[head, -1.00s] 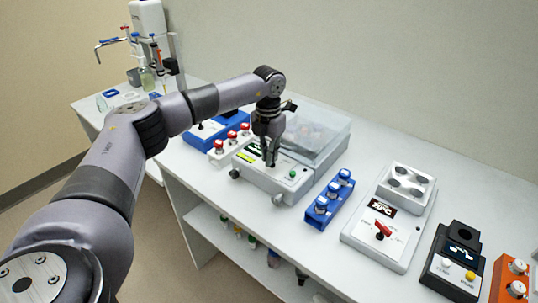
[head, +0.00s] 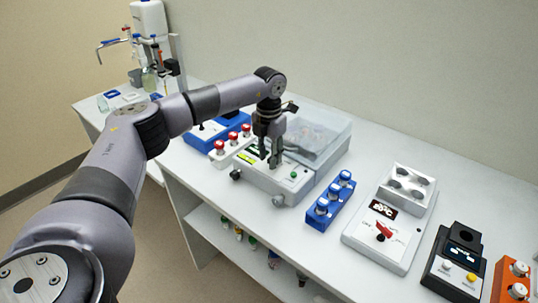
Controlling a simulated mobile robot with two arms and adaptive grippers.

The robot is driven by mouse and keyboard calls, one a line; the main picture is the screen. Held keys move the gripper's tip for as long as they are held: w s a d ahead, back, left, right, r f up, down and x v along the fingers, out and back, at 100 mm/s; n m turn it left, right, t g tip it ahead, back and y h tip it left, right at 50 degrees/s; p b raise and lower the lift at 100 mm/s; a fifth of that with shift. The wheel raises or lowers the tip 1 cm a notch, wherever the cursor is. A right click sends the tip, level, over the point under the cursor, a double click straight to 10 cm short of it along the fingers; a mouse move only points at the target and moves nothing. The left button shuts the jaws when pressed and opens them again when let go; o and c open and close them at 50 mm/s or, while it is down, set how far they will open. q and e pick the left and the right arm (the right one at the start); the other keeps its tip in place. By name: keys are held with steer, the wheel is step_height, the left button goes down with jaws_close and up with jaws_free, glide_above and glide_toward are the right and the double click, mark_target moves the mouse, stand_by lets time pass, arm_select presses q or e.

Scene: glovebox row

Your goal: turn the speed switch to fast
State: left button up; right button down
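My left gripper (head: 269,158) is over the front panel of a grey-white machine (head: 283,183) with a clear lid (head: 318,140). Its two fingers look apart, with nothing visible held between them. The panel shows a lit greenish display (head: 247,156) and a green button (head: 293,174). A small dark part sits at the fingertips; I cannot tell whether it is the speed switch, and the fingers hide that area. My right gripper is not in view.
Left of the machine are a rack of red-capped vials (head: 233,142) and a blue device (head: 203,131). Right are a blue vial rack (head: 330,200), a heater block with a red knob (head: 381,231), a dark device (head: 455,262) and an orange rack (head: 515,280).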

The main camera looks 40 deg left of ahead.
arm_select(q)
step_height(320, 180, up, 12)
stand_by(0.6)
steer(key=shift+f, duration=0.1)
stand_by(0.4)
